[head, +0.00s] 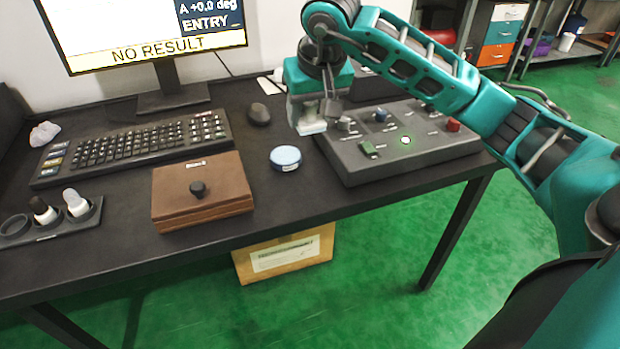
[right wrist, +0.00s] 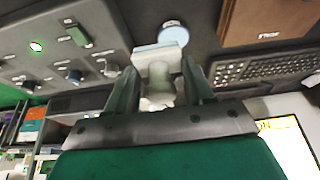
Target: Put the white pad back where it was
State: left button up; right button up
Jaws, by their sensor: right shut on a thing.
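The white pad (head: 312,128) is a small white block with a knob-like grip. My right gripper (head: 318,108) is shut on it and holds it over the desk, by the left back corner of the grey control box (head: 385,165). In the right wrist view the pad (right wrist: 157,53) shows between the two fingers of my right gripper (right wrist: 160,85), its flat pale face pointing away from the wrist. Whether the pad touches anything below cannot be told. My left gripper is not in view.
A round white-and-blue tin (head: 285,158) stands on the desk just left of the control box. A brown box (head: 202,190), keyboard (head: 132,148), mouse (head: 259,114) and a holder with two bottles (head: 50,228) lie further left. Bare desk lies around the tin.

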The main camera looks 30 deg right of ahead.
notch_tip(320, 180, down, 9)
jog(key=shift+f+b, duration=0.1)
jog(key=shift+b, duration=0.8)
notch_tip(320, 180, down, 4)
jog(key=shift+f+b, duration=0.25)
jog(key=shift+b, duration=0.3)
jog(key=shift+f, duration=0.1)
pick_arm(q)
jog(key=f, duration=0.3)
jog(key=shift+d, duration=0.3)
pick_arm(e)
jog(key=o, duration=1.1)
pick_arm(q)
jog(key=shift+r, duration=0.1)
pick_arm(e)
jog(key=shift+r, duration=0.3)
pick_arm(q)
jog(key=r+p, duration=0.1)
jog(key=p, duration=0.2)
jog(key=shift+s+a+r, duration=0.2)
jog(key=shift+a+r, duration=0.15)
pick_arm(e)
jog(key=v, duration=1.1)
jog(key=shift+s+r, duration=0.3)
